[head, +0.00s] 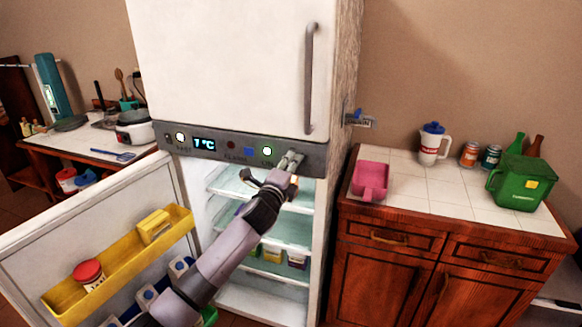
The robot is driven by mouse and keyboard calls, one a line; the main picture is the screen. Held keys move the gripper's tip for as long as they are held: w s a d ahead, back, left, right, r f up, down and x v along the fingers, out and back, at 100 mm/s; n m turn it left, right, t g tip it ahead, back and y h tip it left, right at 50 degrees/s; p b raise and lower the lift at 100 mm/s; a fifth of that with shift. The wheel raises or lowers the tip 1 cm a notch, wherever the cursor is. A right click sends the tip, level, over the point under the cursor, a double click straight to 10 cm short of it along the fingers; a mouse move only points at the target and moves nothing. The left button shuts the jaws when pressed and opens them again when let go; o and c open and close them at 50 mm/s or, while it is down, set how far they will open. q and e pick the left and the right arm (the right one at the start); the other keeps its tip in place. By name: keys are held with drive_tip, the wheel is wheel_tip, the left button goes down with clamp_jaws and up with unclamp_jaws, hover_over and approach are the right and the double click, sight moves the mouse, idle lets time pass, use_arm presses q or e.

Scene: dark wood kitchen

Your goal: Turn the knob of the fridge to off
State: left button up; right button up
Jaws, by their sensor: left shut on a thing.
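The white fridge (225,60) stands in the middle of the head view. Its dark control panel (220,155) runs below the upper door, with a lit blue temperature display (204,144), small buttons and lights. My left gripper (291,160) is at the right end of this panel, at the knob. It is shut on the knob, which its fingers largely hide, so I cannot read the knob's setting. My right gripper is not in view.
The lower fridge door (35,245) is open to the left, with a yellow shelf (120,265). Lit shelves show behind my arm. A right counter (410,190) holds a pink container (370,180), a white pitcher (432,150) and a green container (520,183).

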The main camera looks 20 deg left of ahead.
use_arm(q)
drive_tip(key=n, duration=0.5)
drive_tip(key=n+p, duration=0.1)
drive_tip(key=n, duration=0.4)
drive_tip(key=n+p, duration=0.1)
drive_tip(key=n, duration=0.4)
drive_tip(key=shift+a+r+n, duration=0.2)
drive_tip(key=shift+r+n, duration=0.1)
drive_tip(key=shift+a+n+p, duration=0.15)
drive_tip(key=shift+n+p, duration=0.25)
drive_tip(key=shift+n, duration=1.8)
drive_tip(key=shift+f, duration=0.1)
drive_tip(key=o, duration=1.1)
drive_tip(key=shift+s, duration=0.1)
